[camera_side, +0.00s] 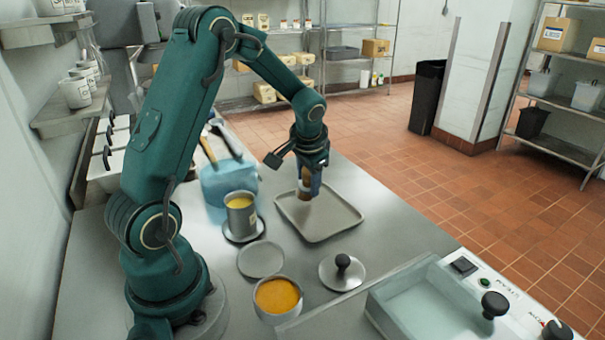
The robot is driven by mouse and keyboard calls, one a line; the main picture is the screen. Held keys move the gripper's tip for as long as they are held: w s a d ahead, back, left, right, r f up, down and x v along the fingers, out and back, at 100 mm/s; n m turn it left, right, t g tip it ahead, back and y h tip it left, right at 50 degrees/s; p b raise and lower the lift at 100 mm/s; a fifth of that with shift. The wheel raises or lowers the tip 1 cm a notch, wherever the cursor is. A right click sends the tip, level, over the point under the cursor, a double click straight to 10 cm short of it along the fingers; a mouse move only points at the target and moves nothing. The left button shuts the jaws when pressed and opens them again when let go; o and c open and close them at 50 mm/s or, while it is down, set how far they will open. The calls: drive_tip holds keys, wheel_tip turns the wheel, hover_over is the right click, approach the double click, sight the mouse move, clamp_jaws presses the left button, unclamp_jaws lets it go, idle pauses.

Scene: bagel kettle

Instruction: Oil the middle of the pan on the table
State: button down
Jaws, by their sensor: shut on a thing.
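The pan (343,222) is a shallow grey rectangular tray with a raised rim, flat on the metal table. My gripper (310,178) points down over the pan's back left part. It is shut on a short brown and pale thing, which looks like a brush (304,194). The brush's lower end is over the pan's left half; I cannot tell whether it touches the pan floor. A metal pot (241,219) of yellow liquid, perhaps the oil, stands on a round dish left of the pan. No oil is clearly visible on the pan.
A blue tub (229,184) with handled tools stands behind the pot. In front are an empty round plate (261,259), a bowl of orange liquid (277,298) and a black-knobbed lid (342,272). A basin (432,304) fills the front right. Table right of the pan is clear.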

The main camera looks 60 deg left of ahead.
drive_tip(key=shift+w+d, duration=0.15)
drive_tip(key=shift+d, duration=4.5)
wheel_tip(320, 180, up, 7)
drive_tip(key=shift+f, duration=0.2)
